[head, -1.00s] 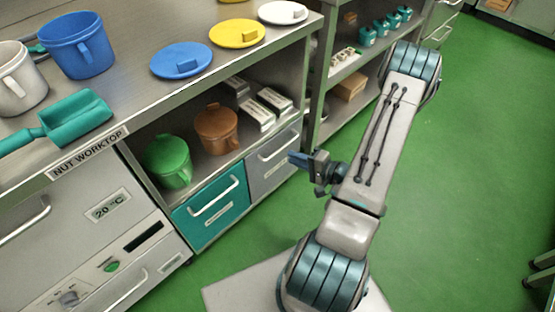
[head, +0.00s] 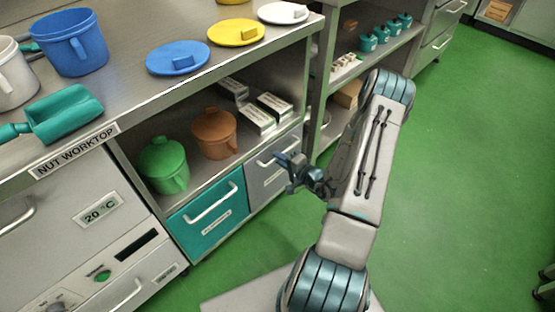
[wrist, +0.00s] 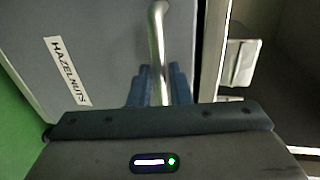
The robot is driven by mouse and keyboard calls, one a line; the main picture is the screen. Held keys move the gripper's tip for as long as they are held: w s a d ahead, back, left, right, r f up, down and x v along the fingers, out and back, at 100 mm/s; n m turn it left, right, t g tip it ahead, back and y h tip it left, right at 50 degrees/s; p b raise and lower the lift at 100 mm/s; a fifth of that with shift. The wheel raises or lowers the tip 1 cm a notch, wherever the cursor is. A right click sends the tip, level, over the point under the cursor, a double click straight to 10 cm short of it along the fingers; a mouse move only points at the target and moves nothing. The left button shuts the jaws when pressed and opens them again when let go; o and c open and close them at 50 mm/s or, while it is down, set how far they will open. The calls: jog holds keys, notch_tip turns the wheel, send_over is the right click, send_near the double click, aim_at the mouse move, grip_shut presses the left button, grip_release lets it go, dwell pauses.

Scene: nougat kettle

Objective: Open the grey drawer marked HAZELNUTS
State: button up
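The grey drawer (head: 268,178) sits right of a teal drawer, under the worktop. It looks shut, its front in line with the cabinet. In the wrist view its grey front (wrist: 105,45) fills the upper left, with a white HAZELNUTS label (wrist: 68,72). Its pale bar handle (wrist: 158,35) runs down between the two blue fingers of my gripper (wrist: 160,88). The fingers sit close on both sides of the bar and appear shut on it. In the head view my gripper (head: 284,160) is at the drawer front and hides part of the handle.
The teal drawer (head: 205,220) is shut beside the grey one. A green pot (head: 163,168), a brown pot (head: 214,135) and white boxes (head: 265,112) stand on the shelf above. A shelf unit (head: 345,80) stands to the right. Green floor (head: 470,170) is clear at right.

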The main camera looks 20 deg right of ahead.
jog(key=shift+x, duration=0.8)
